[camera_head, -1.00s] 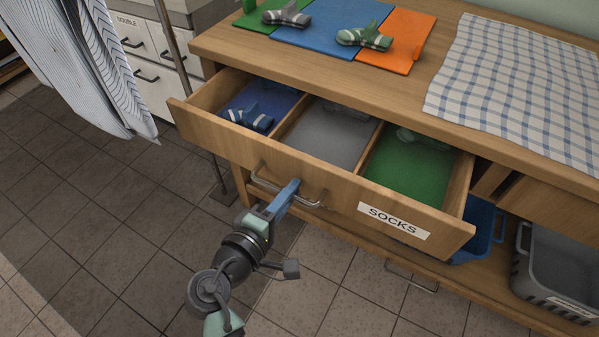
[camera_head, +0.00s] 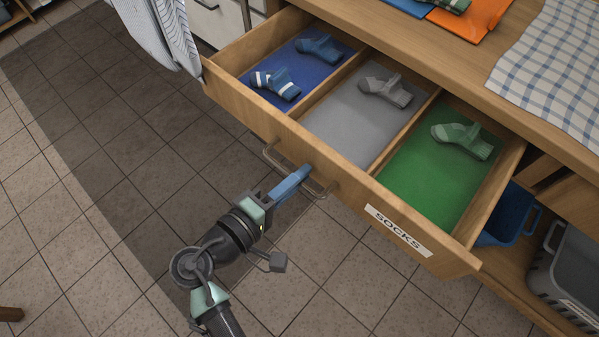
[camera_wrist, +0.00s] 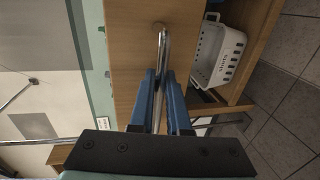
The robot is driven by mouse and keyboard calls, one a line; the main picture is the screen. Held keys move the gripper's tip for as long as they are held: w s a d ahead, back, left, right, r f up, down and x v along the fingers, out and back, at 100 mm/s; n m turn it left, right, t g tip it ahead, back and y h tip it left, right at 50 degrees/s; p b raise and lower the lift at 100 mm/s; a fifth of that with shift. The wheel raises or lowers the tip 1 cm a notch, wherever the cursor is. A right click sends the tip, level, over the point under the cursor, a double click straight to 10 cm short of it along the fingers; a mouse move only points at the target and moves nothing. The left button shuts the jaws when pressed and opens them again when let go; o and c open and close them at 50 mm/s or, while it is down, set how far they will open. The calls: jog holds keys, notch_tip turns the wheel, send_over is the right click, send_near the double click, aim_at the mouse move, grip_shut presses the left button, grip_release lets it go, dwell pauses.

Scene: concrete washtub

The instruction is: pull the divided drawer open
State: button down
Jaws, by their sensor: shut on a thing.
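The wooden divided drawer (camera_head: 345,190) is pulled well out of the wooden counter, its front labelled SOCKS. It has a blue, a grey and a green compartment. Two blue socks (camera_head: 276,84) lie in the blue one, a grey sock (camera_head: 386,91) in the grey one, and a green sock (camera_head: 462,138) in the green one. My gripper (camera_head: 300,174) is shut on the metal bar handle (camera_head: 274,157) on the drawer front. In the wrist view the blue fingers (camera_wrist: 157,98) sit on both sides of the handle (camera_wrist: 161,45).
A blue bin (camera_head: 508,215) and a grey basket (camera_head: 570,270) stand on the shelf under the counter at right. A checked cloth (camera_head: 550,70) and an orange mat (camera_head: 470,18) lie on top. Striped cloth (camera_head: 160,30) hangs at upper left. Tiled floor before the drawer is clear.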

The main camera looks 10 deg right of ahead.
jog(key=c, duration=0.9)
grip_release()
jog(key=p+v, duration=0.2)
jog(key=v, duration=1.1)
jog(key=shift+w, duration=0.1)
